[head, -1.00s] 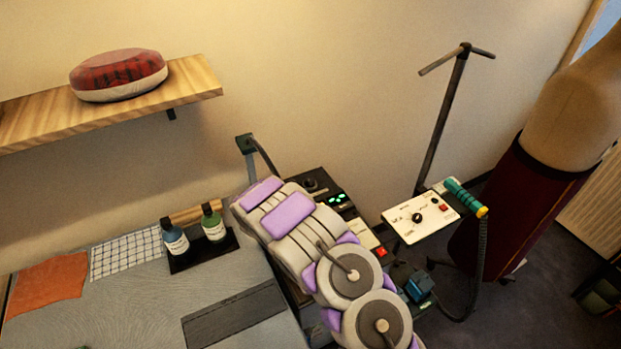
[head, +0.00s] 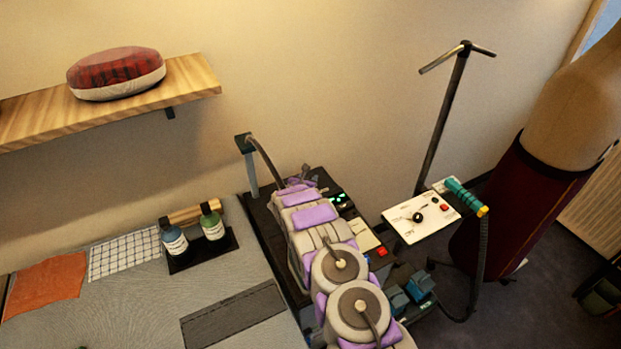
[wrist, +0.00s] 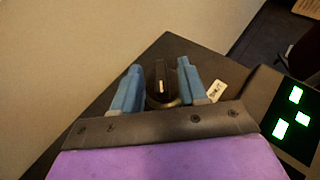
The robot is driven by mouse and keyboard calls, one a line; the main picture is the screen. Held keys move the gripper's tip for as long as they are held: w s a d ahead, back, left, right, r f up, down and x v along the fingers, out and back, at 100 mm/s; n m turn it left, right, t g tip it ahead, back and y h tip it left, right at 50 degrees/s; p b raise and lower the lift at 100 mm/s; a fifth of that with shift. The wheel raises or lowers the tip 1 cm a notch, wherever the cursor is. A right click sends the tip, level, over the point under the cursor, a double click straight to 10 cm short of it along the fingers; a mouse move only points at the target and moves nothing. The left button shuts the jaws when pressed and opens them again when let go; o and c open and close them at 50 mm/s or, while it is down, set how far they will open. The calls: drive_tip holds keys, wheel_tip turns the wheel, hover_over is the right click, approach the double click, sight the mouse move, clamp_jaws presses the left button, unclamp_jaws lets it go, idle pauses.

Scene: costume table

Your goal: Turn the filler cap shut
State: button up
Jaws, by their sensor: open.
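The filler cap (wrist: 160,88) is a dark round knob with a raised grip bar and a pale mark, on the dark top of the machine (wrist: 176,50). In the wrist view it stands between the two blue fingers of my gripper (wrist: 158,79). The fingers are open, one on each side of the cap, with a visible gap on both sides. The lower part of the cap is partly hidden by my gripper's dark edge. In the head view my gripper (head: 302,183) is over the machine's back part and hides the cap.
Green lights (wrist: 292,112) glow on the panel to the right. A white tag (wrist: 216,90) lies beside the right finger. A post with a hose (head: 247,165) rises behind my arm. Two bottles (head: 212,222) stand on a black tray at left. A white control panel (head: 410,228) is at right.

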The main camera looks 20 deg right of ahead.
drive_tip(key=shift+w+d+f, duration=0.2)
drive_tip(key=shift+w+d, duration=0.2)
drive_tip(key=shift+w, duration=0.1)
clamp_jaws()
